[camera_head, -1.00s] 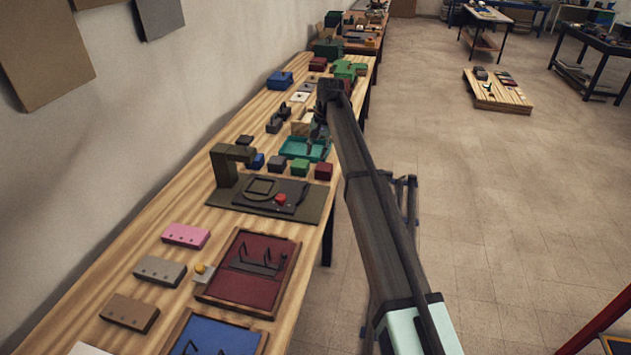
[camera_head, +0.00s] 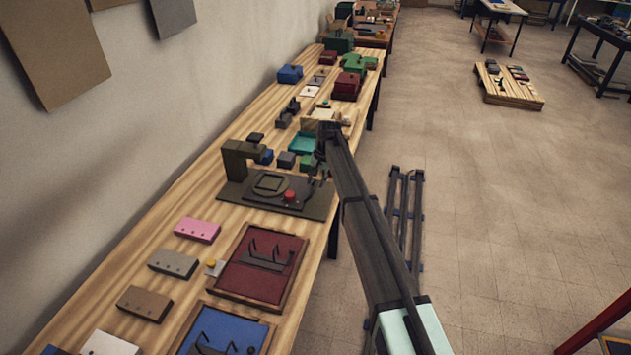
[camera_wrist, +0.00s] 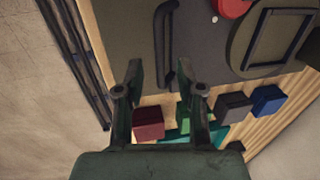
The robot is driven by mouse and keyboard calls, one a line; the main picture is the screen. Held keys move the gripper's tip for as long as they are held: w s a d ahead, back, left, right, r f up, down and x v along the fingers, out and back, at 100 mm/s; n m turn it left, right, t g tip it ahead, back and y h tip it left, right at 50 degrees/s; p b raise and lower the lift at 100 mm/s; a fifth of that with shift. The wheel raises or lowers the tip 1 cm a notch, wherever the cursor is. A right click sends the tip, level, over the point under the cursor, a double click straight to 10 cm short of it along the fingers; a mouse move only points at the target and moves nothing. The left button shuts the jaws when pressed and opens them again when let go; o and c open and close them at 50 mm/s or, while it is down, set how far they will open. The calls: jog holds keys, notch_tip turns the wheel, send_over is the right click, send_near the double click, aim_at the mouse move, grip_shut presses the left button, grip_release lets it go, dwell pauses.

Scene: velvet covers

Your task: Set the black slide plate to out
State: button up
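A dark press-like station (camera_head: 237,160) stands on the bench with a wide dark base. On the base lies a black plate (camera_head: 268,201), bearing a round disc with a square frame (camera_head: 270,183) and a red button (camera_head: 290,195). The wrist view shows the dark plate surface (camera_wrist: 122,25) with a black bar handle (camera_wrist: 163,48), the red button (camera_wrist: 232,6) and the disc (camera_wrist: 255,60). My gripper (camera_wrist: 160,70) is open and empty, its fingers on either side of the handle's near end in the picture; the height gap cannot be told. In the head view my gripper (camera_head: 318,172) is at the station's far right corner.
Small blocks, maroon (camera_wrist: 148,122), grey (camera_wrist: 233,107) and blue (camera_wrist: 268,100), and a teal tray (camera_head: 303,143) sit close beyond the station. A maroon tray (camera_head: 262,265) lies nearer.

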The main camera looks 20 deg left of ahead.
jog(key=shift+a+f, duration=0.2)
jog(key=shift+f, duration=0.9)
grip_shut()
